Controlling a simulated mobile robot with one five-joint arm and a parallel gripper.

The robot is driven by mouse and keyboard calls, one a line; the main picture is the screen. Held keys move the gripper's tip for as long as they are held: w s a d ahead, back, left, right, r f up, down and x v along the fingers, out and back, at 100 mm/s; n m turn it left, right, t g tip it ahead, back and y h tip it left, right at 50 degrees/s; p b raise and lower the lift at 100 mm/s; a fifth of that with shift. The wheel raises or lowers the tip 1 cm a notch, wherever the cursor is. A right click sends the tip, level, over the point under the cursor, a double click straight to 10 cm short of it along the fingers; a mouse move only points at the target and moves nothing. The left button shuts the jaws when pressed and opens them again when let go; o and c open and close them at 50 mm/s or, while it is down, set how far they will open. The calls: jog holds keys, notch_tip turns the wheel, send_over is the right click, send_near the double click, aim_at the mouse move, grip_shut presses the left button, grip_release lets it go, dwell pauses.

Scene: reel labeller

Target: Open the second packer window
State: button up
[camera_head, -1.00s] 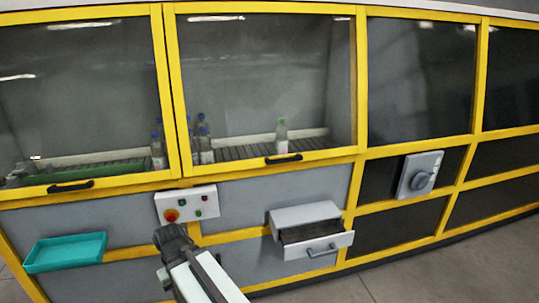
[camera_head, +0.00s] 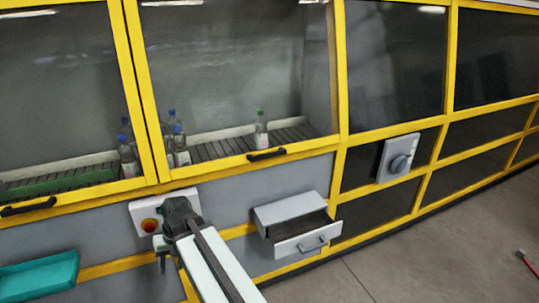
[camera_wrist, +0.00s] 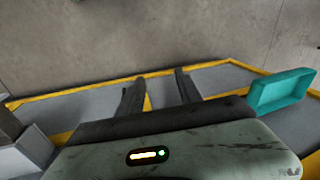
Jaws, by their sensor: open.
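Two glazed windows in yellow frames with dark bar handles face me in the head view. The right one (camera_head: 225,70) is down, with its handle (camera_head: 267,154) on the bottom rail. The left one (camera_head: 55,90) is also down, with its handle (camera_head: 28,206) at the lower left. My gripper (camera_wrist: 160,80) is open and empty in the wrist view, with two dark fingers pointing away over the floor and lower panels. In the head view my wrist is in front of the control box, below and left of the right window's handle, touching neither handle. The fingers are hard to make out there.
A control box (camera_head: 146,218) with a red button is partly hidden by my wrist. A grey drawer (camera_head: 300,243) sticks out at lower right. A teal tray (camera_head: 40,278) juts out at lower left. Bottles (camera_head: 261,130) stand behind the glass. Open floor (camera_head: 430,250) lies right.

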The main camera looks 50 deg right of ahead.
jog(key=w+d+r+m+t+y, duration=0.1)
jog(key=w+d+r+m+t, duration=0.15)
jog(key=d, duration=0.45)
jog(key=w+d+r+m+t+y, duration=0.1)
jog(key=w+d+r+m+t, duration=0.15)
jog(key=d, duration=0.45)
jog(key=m+t+h+p, duration=0.2)
jog(key=m+t+h, duration=0.2)
jog(key=m+t, duration=0.6)
send_near(270, 156)
jog(key=w+m+g, duration=0.1)
jog(key=w, duration=0.1)
jog(key=x, duration=0.4)
jog(key=b+x, duration=0.1)
jog(key=x, duration=0.3)
jog(key=shift+w+r+b, duration=0.1)
jog(key=shift+r+b, duration=0.1)
jog(key=shift+b, duration=0.1)
grip_shut()
jog(key=shift+a, duration=0.1)
